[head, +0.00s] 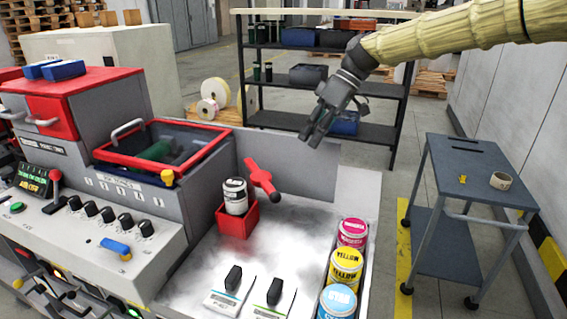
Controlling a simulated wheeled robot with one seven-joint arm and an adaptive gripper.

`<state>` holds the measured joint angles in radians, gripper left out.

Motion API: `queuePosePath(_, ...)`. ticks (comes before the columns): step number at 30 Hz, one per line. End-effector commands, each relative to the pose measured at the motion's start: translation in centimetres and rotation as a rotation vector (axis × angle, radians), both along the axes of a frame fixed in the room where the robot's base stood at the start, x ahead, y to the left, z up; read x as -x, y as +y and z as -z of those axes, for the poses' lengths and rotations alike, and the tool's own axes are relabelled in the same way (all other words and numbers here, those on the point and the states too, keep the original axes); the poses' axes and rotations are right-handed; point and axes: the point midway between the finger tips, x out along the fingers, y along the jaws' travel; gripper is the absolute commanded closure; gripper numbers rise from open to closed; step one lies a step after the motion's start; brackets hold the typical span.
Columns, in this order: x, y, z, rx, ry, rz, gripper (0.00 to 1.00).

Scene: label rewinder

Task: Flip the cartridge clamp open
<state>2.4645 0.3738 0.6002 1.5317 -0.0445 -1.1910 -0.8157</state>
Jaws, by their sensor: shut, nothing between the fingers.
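The cartridge clamp looks to be the red lever (262,180) with a dark knob at its lower end, standing tilted on the machine's grey deck. A red holder (238,220) stands just left of it, with a white and dark cartridge (235,196) upright in it. The clamp lies beside the cartridge, not across its top. My gripper (312,138) is shut and empty, pointing down-left, up and right of the clamp and apart from it.
Magenta (351,233), yellow (345,267) and cyan (337,302) cans line the deck's right edge. Two black-knobbed switches (233,279) (275,291) sit at the front. A blue cart (465,168) stands right. A dark shelf (290,125) stands behind. The deck's middle is clear.

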Motion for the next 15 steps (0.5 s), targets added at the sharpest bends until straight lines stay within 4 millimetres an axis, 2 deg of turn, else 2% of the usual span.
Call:
queuePosePath(7,0.33,-0.03,-0.27,-0.001,-0.004,0.001,1.00)
queuePosePath(15,-0.08,0.09,0.55,0.000,0.002,0.002,1.00)
